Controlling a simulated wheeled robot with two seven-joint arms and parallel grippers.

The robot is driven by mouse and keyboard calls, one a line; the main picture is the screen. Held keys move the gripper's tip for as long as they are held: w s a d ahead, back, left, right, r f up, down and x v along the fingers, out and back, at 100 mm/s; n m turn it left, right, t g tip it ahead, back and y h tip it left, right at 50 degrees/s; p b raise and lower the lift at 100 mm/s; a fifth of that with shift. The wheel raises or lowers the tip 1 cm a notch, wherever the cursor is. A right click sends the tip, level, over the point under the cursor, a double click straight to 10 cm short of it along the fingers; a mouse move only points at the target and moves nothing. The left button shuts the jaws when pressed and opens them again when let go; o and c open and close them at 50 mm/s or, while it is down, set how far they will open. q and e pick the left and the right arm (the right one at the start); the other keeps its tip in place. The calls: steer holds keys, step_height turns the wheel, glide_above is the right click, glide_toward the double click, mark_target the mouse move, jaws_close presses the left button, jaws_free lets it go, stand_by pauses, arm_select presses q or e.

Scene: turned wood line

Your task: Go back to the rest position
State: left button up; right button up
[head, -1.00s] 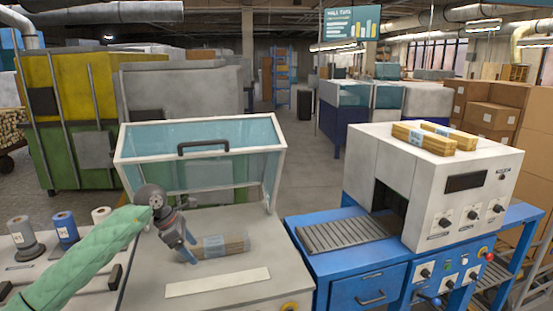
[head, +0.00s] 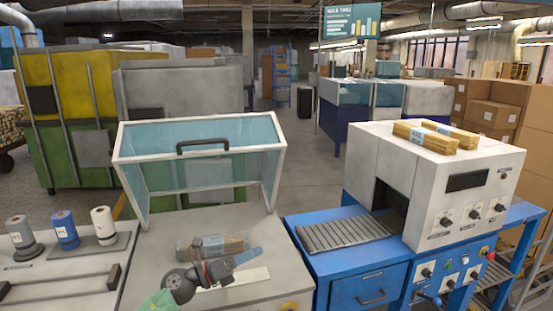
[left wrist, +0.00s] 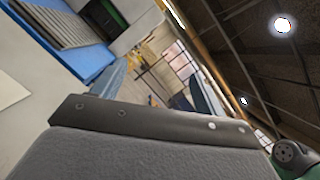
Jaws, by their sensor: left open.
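My left gripper (head: 236,258) is low in the head view, over the front of the grey bench (head: 150,276). It is open and empty, with its fingers turned to the right. Behind it lies a film-wrapped bundle of wooden sticks (head: 186,247) on the bench, partly hidden by the gripper. A pale strip (head: 255,275) on the bench is also partly covered. In the left wrist view, a dark and grey part of my own gripper fills the bottom. My right gripper is not in view.
An open framed lid (head: 200,134) with a black handle stands behind the bundle. Film rolls (head: 65,230) stand at the left. At the right are a blue roller table (head: 350,231) and a white machine (head: 455,200) with two stick bundles (head: 425,136) on top.

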arm_select(q)
steer(key=s+a+f+n+t+y, duration=0.2)
steer(key=a+f+n+t+y, duration=0.35)
steer(key=n, duration=0.85)
steer(key=s+a+f+n+t+y, duration=0.3)
steer(key=a+n+t+y, duration=0.3)
steer(key=n+y, duration=0.6)
steer(key=s+a+f+n+g+y, duration=0.35)
steer(key=s+f+n+g, duration=0.35)
steer(key=s+f+n, duration=0.4)
steer(key=s+f+n+g+h, duration=0.1)
steer(key=s+f+g, duration=0.4)
steer(key=s, duration=0.5)
steer(key=s+f+n+g+h, duration=0.15)
steer(key=s+f+g, duration=0.35)
steer(key=s, duration=0.6)
steer(key=s+d+f, duration=0.2)
steer(key=f, duration=1.6)
steer(key=s+d+f+g, duration=0.1)
steer(key=d+f, duration=0.1)
steer(key=f, duration=1.6)
steer(key=shift+s+d, duration=0.3)
steer(key=shift+s, duration=0.05)
steer(key=shift+f+m+g+h, duration=0.1)
steer(key=shift+m+g+h, duration=0.15)
